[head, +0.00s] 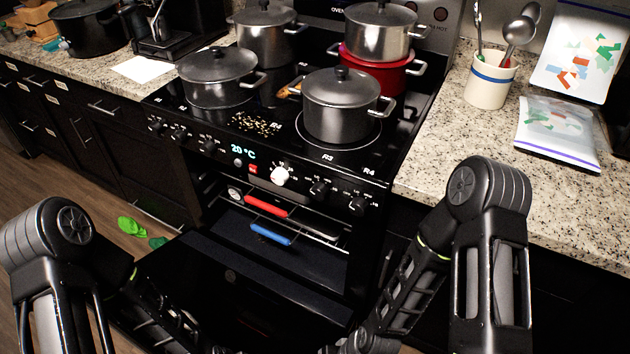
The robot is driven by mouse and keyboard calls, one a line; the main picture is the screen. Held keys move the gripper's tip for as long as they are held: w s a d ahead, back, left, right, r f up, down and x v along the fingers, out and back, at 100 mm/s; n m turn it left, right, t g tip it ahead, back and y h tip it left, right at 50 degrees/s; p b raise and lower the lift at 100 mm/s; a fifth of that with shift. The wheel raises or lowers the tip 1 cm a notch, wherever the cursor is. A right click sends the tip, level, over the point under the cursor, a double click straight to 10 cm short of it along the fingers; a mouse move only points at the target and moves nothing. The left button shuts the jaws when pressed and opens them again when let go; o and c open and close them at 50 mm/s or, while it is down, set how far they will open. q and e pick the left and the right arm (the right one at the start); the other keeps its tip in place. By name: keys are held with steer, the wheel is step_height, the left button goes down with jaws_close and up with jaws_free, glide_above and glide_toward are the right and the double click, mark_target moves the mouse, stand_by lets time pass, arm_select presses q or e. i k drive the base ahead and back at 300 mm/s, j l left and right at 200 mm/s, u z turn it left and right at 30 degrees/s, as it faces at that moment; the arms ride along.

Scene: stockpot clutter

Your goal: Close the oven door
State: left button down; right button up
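The black oven (290,225) stands in the middle under the stovetop. Its door (235,285) is folded down and open, with its dark inner face turned up in front of the cavity. A rack inside shows a red strip (266,206) and a blue strip (271,234). My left arm comes in from the left and my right arm from the right, both reaching down toward the bottom edge beside the open door. Both grippers are below the picture, so their fingers are hidden. The door's near edge is dark and partly hidden by my arms.
Several pots stand on the stovetop, including a grey pot (342,106) at the front and a red pot (376,68) behind. A utensil crock (490,82) and bags stand on the right counter (450,150). Green shoes (131,226) lie on the floor at left.

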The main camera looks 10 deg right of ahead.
mark_target(242, 302)
steer(key=k+j+z, duration=0.25)
steer(key=j, duration=0.25)
steer(key=k+j+z, duration=0.2)
steer(key=j, duration=0.3)
steer(key=k+j+z, duration=0.25)
steer(key=j, duration=0.2)
